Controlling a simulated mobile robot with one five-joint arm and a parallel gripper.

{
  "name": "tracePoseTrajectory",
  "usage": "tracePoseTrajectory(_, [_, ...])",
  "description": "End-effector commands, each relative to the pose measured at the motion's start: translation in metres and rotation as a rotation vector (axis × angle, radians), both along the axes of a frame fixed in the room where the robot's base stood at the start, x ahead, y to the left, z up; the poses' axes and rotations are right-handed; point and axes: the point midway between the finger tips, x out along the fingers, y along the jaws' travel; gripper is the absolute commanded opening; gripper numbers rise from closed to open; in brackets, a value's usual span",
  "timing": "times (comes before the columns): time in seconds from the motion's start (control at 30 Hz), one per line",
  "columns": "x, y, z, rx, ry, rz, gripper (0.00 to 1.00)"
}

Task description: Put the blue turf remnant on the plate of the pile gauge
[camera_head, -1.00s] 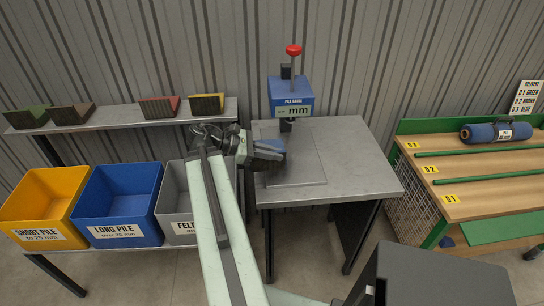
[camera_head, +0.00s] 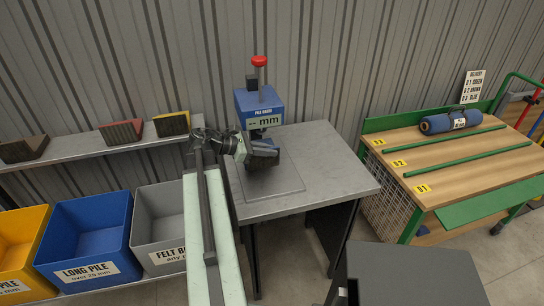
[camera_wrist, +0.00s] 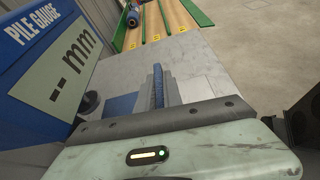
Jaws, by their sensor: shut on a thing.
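My gripper (camera_head: 268,154) is low over the grey table, right in front of the pile gauge (camera_head: 259,103). It is shut on the blue turf remnant (camera_wrist: 158,88), which stands on edge as a narrow blue strip between the fingers in the wrist view. In the head view my gripper hides most of the remnant and the spot under the gauge's column. The gauge has a blue head, a red knob and a display with two dashes and "mm". A flat blue patch shows left of the fingers in the wrist view; I cannot tell what it is.
The grey table (camera_head: 334,172) is clear to the right, with a thin flat sheet in front of the gauge. Blue (camera_head: 88,238) and grey (camera_head: 160,222) bins stand left, under a shelf of turf samples. A wooden bench (camera_head: 452,160) with a blue roll (camera_head: 443,121) stands right.

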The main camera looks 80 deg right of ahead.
Motion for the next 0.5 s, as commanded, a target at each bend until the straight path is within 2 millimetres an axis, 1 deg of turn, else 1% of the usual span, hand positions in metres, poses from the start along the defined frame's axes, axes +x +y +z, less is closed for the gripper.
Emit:
tracePoseTrajectory(0.07, [-0.004, -0.006, -0.001, 0.000, 0.000, 0.000, 0.00])
tracePoseTrajectory(0.23, [-0.007, -0.008, -0.001, 0.000, 0.000, 0.001, 0.00])
tracePoseTrajectory(0.33, [-0.014, -0.018, -0.003, 0.000, 0.000, 0.001, 0.00])
tracePoseTrajectory(0.4, [-0.013, -0.016, -0.024, 0.000, 0.000, 0.003, 0.00])
tracePoseTrajectory(0.5, [-0.013, -0.016, -0.041, 0.000, 0.000, 0.003, 0.00])
